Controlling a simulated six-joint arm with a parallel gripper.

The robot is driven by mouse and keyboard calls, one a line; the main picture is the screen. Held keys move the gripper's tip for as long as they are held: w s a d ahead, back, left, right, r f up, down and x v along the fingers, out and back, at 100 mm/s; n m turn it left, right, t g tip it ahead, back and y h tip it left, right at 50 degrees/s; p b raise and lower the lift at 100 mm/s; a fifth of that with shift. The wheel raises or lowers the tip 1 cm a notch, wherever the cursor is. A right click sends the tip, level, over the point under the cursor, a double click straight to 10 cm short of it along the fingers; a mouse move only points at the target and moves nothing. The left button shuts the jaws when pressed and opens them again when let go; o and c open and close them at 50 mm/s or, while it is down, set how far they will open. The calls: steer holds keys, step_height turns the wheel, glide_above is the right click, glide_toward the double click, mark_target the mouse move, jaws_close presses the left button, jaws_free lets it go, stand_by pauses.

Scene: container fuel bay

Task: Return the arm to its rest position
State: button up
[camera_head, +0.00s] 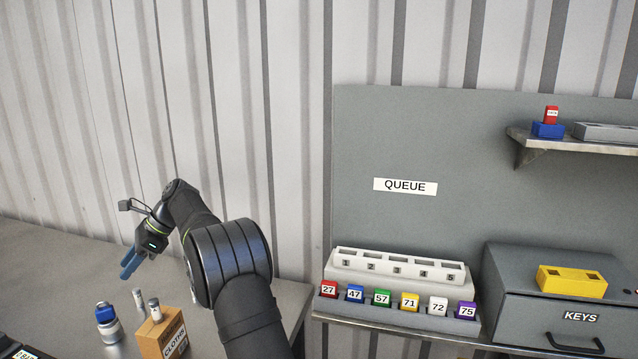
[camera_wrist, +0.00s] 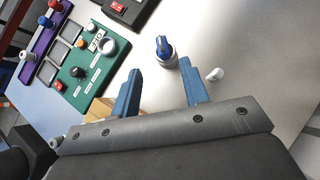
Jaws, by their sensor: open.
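My gripper (camera_head: 131,263) is at the left in the head view, raised above the metal bench (camera_head: 50,255). Its blue fingers point down and to the left. In the wrist view my gripper (camera_wrist: 160,93) shows two blue fingers spread apart with nothing between them. A small bottle with a blue top (camera_wrist: 165,50) stands on the bench beyond the fingertips. It also shows in the head view (camera_head: 108,322), below the gripper. My arm reaches up from the bottom of the head view and bends to the left.
A cardboard box marked CLOTHS (camera_head: 160,338) stands near my arm. A green control panel (camera_wrist: 92,62) lies left in the wrist view. On the right are the QUEUE board (camera_head: 440,230), a rack of numbered tags (camera_head: 400,272), a KEYS box (camera_head: 550,318) and a shelf (camera_head: 525,138).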

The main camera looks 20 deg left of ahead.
mark_target(101, 302)
steer(key=x, duration=1.2)
steer(key=shift+s+a+f, duration=0.15)
steer(key=shift+s+f, duration=0.05)
steer(key=shift+f, duration=0.15)
steer(key=r, duration=0.5)
steer(key=shift+w+d, duration=0.25)
steer(key=shift+w, duration=0.05)
steer(key=w+d+r, duration=0.6)
steer(key=d, duration=0.3)
steer(key=w+a+f+m+t+y, duration=0.3)
steer(key=w+a+f+m+t, duration=0.35)
steer(key=w+a+m, duration=0.4)
steer(key=shift+n, duration=0.55)
steer(key=s+a+f, duration=0.2)
steer(key=a, duration=0.1)
steer(key=s+a+f, duration=0.2)
steer(key=a, duration=0.2)
steer(key=s+a+f, duration=0.2)
steer(key=s+a, duration=0.1)
steer(key=a, duration=0.1)
steer(key=shift+f, duration=0.35)
steer(key=shift+w+d, duration=0.1)
